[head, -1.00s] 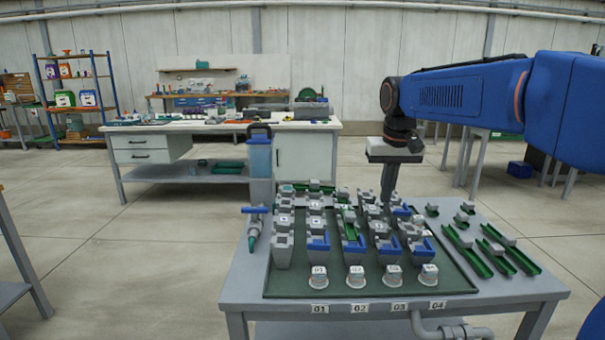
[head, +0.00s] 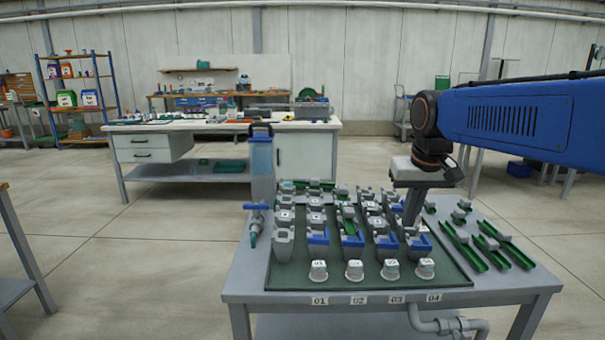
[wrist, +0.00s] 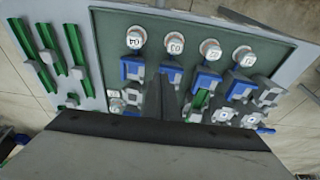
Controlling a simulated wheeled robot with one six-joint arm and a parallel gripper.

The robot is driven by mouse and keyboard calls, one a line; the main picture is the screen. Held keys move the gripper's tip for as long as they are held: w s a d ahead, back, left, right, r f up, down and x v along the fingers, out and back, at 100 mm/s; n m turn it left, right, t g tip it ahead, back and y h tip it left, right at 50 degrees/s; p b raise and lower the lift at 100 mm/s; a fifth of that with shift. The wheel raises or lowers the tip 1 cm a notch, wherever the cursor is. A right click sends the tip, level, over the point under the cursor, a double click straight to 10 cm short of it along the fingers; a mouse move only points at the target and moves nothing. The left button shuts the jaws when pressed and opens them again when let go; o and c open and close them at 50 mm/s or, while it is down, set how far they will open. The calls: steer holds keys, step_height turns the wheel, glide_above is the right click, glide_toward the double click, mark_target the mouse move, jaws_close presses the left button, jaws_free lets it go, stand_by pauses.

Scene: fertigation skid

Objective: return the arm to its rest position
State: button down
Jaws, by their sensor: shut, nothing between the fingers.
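My blue arm reaches in from the right in the head view. My gripper (head: 413,208) points down over the right side of the skid table, by the rightmost column of fittings, shut and empty. In the wrist view, my gripper (wrist: 172,100) shows as a dark narrow shape over the fittings. The green mat (head: 290,275) holds rows of grey blocks, some with blue parts (head: 386,243), and a front row of white-capped cups (head: 354,270). I cannot tell the exact gap between the fingertips and the fittings.
Green channel pieces (head: 464,246) lie right of the mat. A grey pipe (head: 440,324) hangs at the front. A white workbench (head: 230,124) stands behind, with open floor between.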

steer(key=s+d+f, duration=0.1)
steer(key=s+f, duration=0.4)
steer(key=s, duration=0.3)
steer(key=s+d+f+t, duration=0.1)
steer(key=s+f, duration=0.4)
steer(key=s, duration=0.3)
steer(key=s+d+f, duration=0.2)
steer(key=s+f, duration=0.2)
steer(key=s, duration=0.3)
steer(key=shift+s+f+t, duration=0.4)
